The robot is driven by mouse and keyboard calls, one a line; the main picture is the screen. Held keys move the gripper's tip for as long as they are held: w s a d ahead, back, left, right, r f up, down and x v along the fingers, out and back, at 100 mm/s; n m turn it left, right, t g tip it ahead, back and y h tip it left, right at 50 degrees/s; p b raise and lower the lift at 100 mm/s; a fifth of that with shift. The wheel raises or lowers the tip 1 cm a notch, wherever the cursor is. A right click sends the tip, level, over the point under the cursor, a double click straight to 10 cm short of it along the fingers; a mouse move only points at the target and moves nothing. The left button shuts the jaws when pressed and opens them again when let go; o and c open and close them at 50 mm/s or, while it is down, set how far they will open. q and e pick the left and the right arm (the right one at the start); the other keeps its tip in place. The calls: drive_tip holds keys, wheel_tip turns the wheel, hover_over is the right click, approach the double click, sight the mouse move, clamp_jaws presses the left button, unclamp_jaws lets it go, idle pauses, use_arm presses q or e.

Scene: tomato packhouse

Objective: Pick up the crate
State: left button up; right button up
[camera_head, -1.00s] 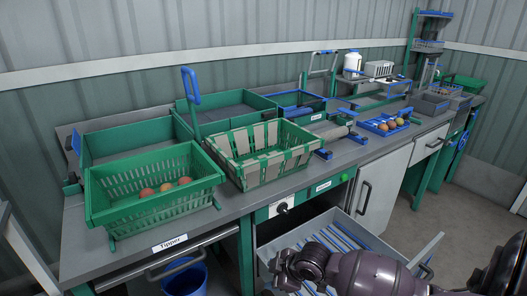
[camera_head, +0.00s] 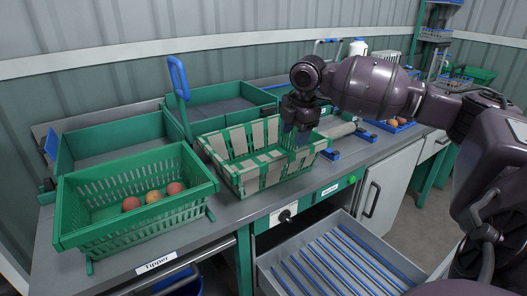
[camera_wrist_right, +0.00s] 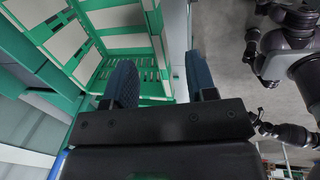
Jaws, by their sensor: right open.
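A green crate with pale slats (camera_head: 232,178) stands on the bench, tilted toward me, and looks empty. Its slatted inside also shows in the right wrist view (camera_wrist_right: 112,18). My right gripper (camera_head: 301,138) is open at the crate's right end. In the wrist view its two dark blue fingers (camera_wrist_right: 162,82) point at the crate, one over the inside and one beyond the rim. I cannot tell whether they touch it. A green basket-like crate (camera_head: 95,235) with several red-orange tomatoes (camera_head: 152,197) stands to the left, by the "Tipper" label. My left gripper is not in view.
Green-walled bays (camera_head: 110,138) stand behind the crates, with an upright blue-handled lever (camera_head: 179,78) between them. An open drawer (camera_head: 335,258) with blue strips juts out below the bench.

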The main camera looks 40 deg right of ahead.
sight(287, 155)
drive_tip(key=f, duration=0.2)
drive_tip(key=w+f+b, duration=0.1)
drive_tip(key=f, duration=0.1)
drive_tip(key=shift+f, duration=0.35)
drive_tip(key=shift+w+f+b, duration=0.3)
drive_tip(key=shift+f, duration=0.65)
drive_tip(key=shift+w+f+b, duration=0.25)
drive_tip(key=shift+f+b, duration=0.05)
drive_tip(key=shift+f, duration=0.6)
drive_tip(key=shift+w+f+b, duration=0.3)
drive_tip(key=shift+f, duration=0.65)
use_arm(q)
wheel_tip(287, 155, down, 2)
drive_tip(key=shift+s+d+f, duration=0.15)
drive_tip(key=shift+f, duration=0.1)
use_arm(e)
drive_tip(key=shift+r, duration=0.1)
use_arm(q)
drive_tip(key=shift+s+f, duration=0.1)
use_arm(e)
clamp_jaws()
